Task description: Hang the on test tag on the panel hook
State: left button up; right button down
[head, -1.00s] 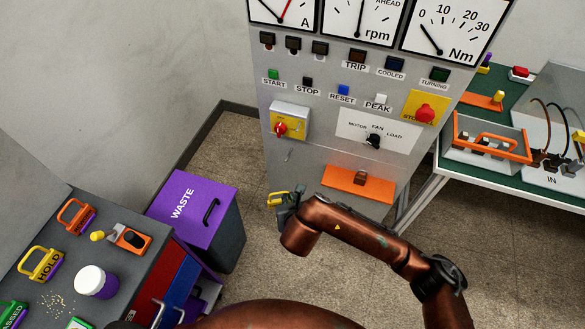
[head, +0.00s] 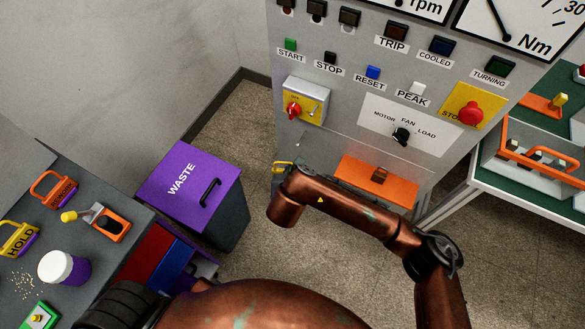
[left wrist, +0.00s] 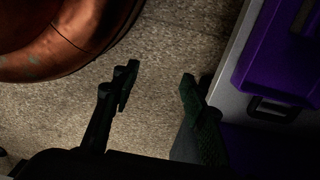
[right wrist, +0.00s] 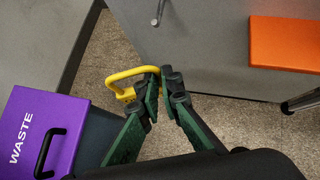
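My right gripper (right wrist: 161,79) is shut on a yellow loop-handled tag (right wrist: 127,76), which I take to be the on test tag; its lettering is not readable. In the head view the tag's yellow loop (head: 283,164) shows just past my right forearm, which mostly hides the gripper (head: 279,178). A small metal hook (head: 298,140) is on the grey panel (head: 330,150), above the tag in the picture. The hook also shows in the right wrist view (right wrist: 156,15), apart from the tag. My left gripper (left wrist: 158,88) is open and empty over the floor.
An orange ledge (head: 372,186) juts from the panel right of the hook. A purple waste bin (head: 190,182) stands left. The left bench (head: 105,185) holds other tags and a purple jar (head: 64,268). A green-topped table (head: 535,190) stands right.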

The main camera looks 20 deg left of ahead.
jog(key=shift+w+f+b, duration=0.2)
jog(key=shift+w+b, duration=0.15)
jog(key=shift+w, duration=0.65)
pick_arm(q)
notch_tip(320, 180, up, 15)
jog(key=w+d+b, duration=0.2)
jog(key=b, duration=0.2)
jog(key=shift+d+r, duration=0.2)
pick_arm(e)
jog(key=w+f, duration=0.2)
jog(key=w, duration=0.8)
jog(key=shift+w+d+f, duration=0.25)
jog(key=shift+w+f, duration=0.1)
jog(key=shift+w, duration=0.05)
pick_arm(q)
jog(key=shift+w+r, duration=0.1)
